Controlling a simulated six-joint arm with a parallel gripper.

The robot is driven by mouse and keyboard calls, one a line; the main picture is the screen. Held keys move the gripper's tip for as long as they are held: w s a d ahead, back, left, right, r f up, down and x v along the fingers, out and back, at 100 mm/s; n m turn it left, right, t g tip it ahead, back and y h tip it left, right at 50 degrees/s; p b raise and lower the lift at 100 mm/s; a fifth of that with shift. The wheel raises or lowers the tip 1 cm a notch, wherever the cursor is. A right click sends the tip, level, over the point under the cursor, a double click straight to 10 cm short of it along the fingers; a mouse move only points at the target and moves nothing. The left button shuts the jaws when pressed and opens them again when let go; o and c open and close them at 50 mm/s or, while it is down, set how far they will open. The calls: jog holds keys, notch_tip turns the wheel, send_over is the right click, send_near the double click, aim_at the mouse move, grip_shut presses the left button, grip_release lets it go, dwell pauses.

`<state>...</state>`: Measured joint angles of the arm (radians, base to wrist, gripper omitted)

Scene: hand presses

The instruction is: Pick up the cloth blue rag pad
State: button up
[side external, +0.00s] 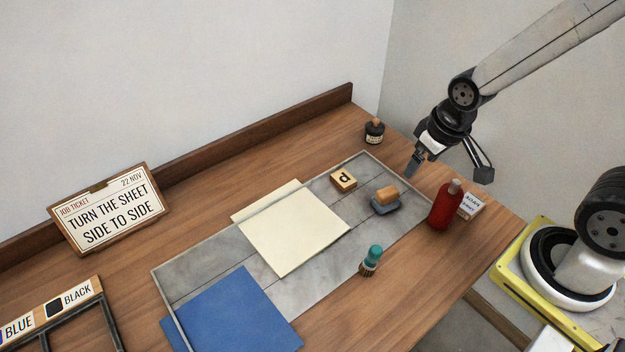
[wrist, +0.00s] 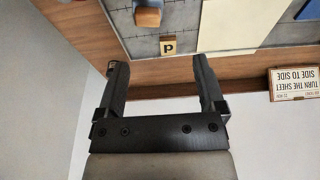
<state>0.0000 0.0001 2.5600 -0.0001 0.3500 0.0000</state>
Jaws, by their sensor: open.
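A blue-grey pad (side external: 385,206) with a wooden block-shaped grip on top sits on the right part of the grey gridded board; it looks like the cloth rag pad. In the wrist view the pad's wooden grip (wrist: 149,17) shows at the top edge, with the pad partly cut off. My gripper (side external: 450,166) is open and empty, raised above the right end of the table, behind and to the right of the pad. In the wrist view its two fingers (wrist: 160,66) stand wide apart with nothing between them.
A wooden letter block (side external: 343,180), cream sheets (side external: 293,232), a blue sheet (side external: 240,312) and a teal-handled brush (side external: 371,261) lie around the board (side external: 200,262). A red bottle (side external: 444,207), small box (side external: 470,205) and dark jar (side external: 374,132) stand near the right end.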

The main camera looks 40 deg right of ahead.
jog(key=m+y, duration=1.3)
jog(key=m, duration=0.6)
send_near(387, 195)
jog(key=shift+w+a+f+g, duration=0.3)
jog(key=shift+a+f, duration=0.45)
jog(key=shift+f, duration=0.1)
jog(key=shift+w+d+f+m+t, duration=0.2)
jog(key=shift+d+f+m+t, duration=0.15)
jog(key=shift+m, duration=0.35)
jog(key=shift+x, duration=1.3)
jog(key=shift+a, duration=0.1)
jog(key=shift+x, duration=2.45)
